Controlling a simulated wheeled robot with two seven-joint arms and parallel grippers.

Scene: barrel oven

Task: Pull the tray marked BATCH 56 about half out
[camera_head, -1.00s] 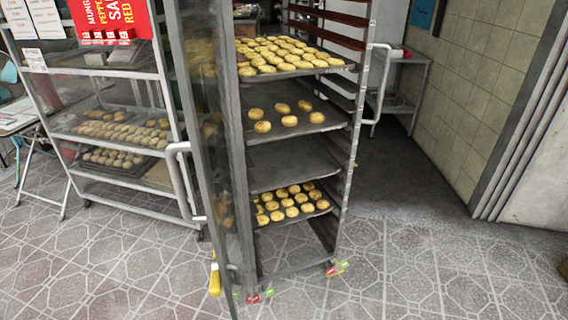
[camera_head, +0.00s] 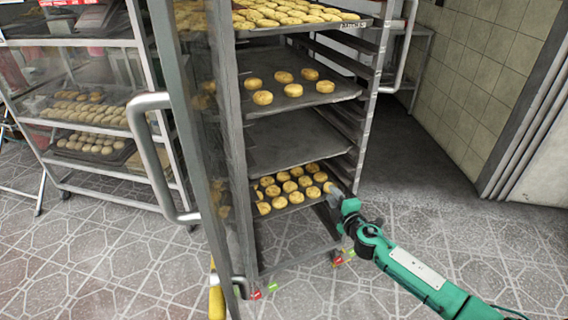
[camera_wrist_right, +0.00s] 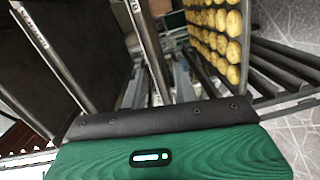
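Several trays sit in a tall open rack in the head view. The top visible tray (camera_head: 300,30) is full of round buns and has small dark lettering on its front edge at the right; I cannot read it fully. Below it are a tray with several buns (camera_head: 290,108), a bare tray (camera_head: 285,160) and a lower tray of buns (camera_head: 262,213). My right gripper (camera_head: 337,191) is at the right front corner of this lower tray; I cannot tell whether it touches. My left gripper is out of view.
A metal door frame with a large handle (camera_head: 150,150) stands open at the rack's left. A glazed shelf rack (camera_head: 95,110) stands further left. A tiled wall (camera_head: 480,90) is at the right. The patterned floor (camera_head: 420,230) is clear in front.

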